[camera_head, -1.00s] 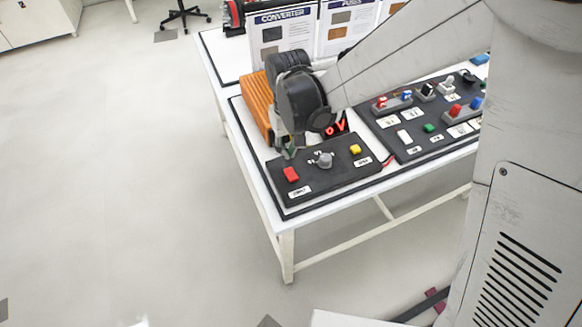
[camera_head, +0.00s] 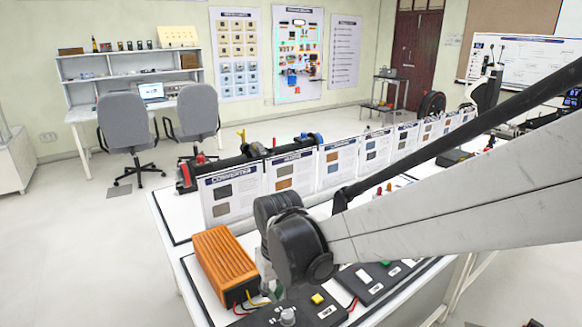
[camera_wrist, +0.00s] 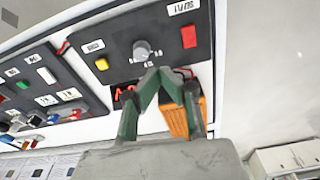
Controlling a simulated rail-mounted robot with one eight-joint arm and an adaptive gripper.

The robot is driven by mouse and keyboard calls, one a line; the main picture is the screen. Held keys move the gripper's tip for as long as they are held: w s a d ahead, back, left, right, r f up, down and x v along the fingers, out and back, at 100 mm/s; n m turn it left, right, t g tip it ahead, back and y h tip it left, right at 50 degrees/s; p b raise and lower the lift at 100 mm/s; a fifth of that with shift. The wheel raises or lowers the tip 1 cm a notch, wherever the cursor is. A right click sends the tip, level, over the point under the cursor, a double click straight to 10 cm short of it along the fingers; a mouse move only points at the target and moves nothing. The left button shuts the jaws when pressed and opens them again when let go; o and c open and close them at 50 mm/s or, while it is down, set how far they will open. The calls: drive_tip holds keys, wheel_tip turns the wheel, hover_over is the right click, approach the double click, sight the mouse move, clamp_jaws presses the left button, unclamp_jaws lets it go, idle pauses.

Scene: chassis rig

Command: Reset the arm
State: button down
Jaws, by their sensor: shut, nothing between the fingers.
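My gripper (camera_wrist: 165,77) shows in the wrist view with its two green fingers closed together at the tips and nothing between them. In that view the tips appear just below the grey knob (camera_wrist: 142,50) on the black panel (camera_wrist: 120,35); I cannot tell the gap to the panel. A red button (camera_wrist: 189,36) and a yellow button (camera_wrist: 102,64) sit either side of the knob. In the head view my dark wrist joint hides most of the gripper, which is beside the orange finned box (camera_head: 226,262). The knob (camera_head: 288,316) and yellow button (camera_head: 317,298) show at the lower edge.
A row of upright info boards (camera_head: 293,172) stands behind the orange box on the white table (camera_head: 172,222). More panels with switches (camera_wrist: 42,88) lie beside the knob panel. Two grey chairs (camera_head: 124,122) and a desk (camera_head: 88,112) are at the back left. Floor left of the table is clear.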

drive_tip(key=s+d+r+m+t, duration=0.2)
drive_tip(key=s+d+r, duration=0.1)
drive_tip(key=d, duration=0.5)
drive_tip(key=s+d+r+m+t, duration=0.1)
drive_tip(key=s+d+r+t, duration=0.1)
drive_tip(key=s+d+r, duration=0.2)
drive_tip(key=s+d+r+m+t, duration=0.2)
drive_tip(key=s+d+r, duration=0.2)
drive_tip(key=d, duration=0.7)
drive_tip(key=shift+s+d+m+h, duration=0.3)
drive_tip(key=shift+s, duration=0.95)
